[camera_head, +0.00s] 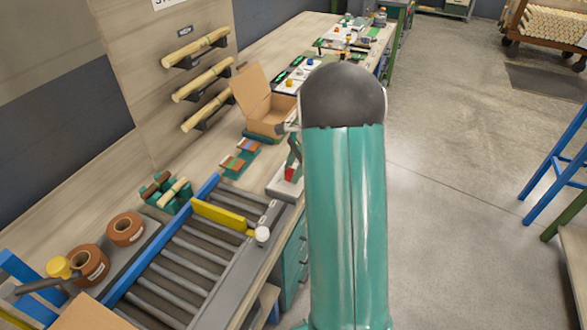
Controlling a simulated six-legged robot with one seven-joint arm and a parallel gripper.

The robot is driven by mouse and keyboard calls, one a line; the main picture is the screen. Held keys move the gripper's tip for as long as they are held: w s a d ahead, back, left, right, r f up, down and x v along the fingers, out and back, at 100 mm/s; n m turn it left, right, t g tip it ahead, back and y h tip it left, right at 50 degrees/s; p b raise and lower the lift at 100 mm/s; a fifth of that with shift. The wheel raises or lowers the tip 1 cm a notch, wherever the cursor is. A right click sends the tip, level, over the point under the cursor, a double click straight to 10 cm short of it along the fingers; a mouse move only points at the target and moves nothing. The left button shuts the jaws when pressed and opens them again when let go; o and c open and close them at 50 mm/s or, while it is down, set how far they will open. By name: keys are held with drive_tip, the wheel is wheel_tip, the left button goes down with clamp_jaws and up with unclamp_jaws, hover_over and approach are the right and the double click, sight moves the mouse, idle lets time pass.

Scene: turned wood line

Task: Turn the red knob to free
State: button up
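A small red part (290,173) shows on a pale grey box (284,187) at the front edge of the bench, just left of my arm. It may be the red knob, but it is too small and too covered to tell its shape or setting. A thin dark piece (295,149) stands just above it, and I cannot tell what it belongs to. My teal arm with its dark round joint fills the middle of the view and hides what is behind it. I cannot make out my gripper's fingers.
A roller conveyor (187,262) with a yellow bar (222,217) lies at the lower left, beside brown tape rolls (125,228). An open cardboard box (266,110) stands behind the red part. Several small panels (293,78) lie farther along the bench.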

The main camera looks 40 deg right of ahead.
drive_tip(key=c, duration=0.6)
drive_tip(key=shift+o, duration=0.2)
drive_tip(key=shift+n, duration=0.4)
drive_tip(key=n+g, duration=0.1)
drive_tip(key=n, duration=0.1)
drive_tip(key=shift+w+n, duration=0.1)
drive_tip(key=shift+n, duration=0.2)
drive_tip(key=n+g, duration=0.2)
drive_tip(key=n, duration=0.2)
drive_tip(key=shift+w+n, duration=0.15)
drive_tip(key=shift+n, duration=0.15)
drive_tip(key=n+g+h, duration=0.1)
drive_tip(key=n, duration=0.4)
drive_tip(key=shift+w+a+g+h, duration=0.1)
drive_tip(key=shift+g+h, duration=0.3)
drive_tip(key=n+h, duration=0.1)
drive_tip(key=n, duration=0.3)
drive_tip(key=shift+a+n+g, duration=0.1)
drive_tip(key=shift+n+g, duration=0.2)
drive_tip(key=shift+h, duration=0.3)
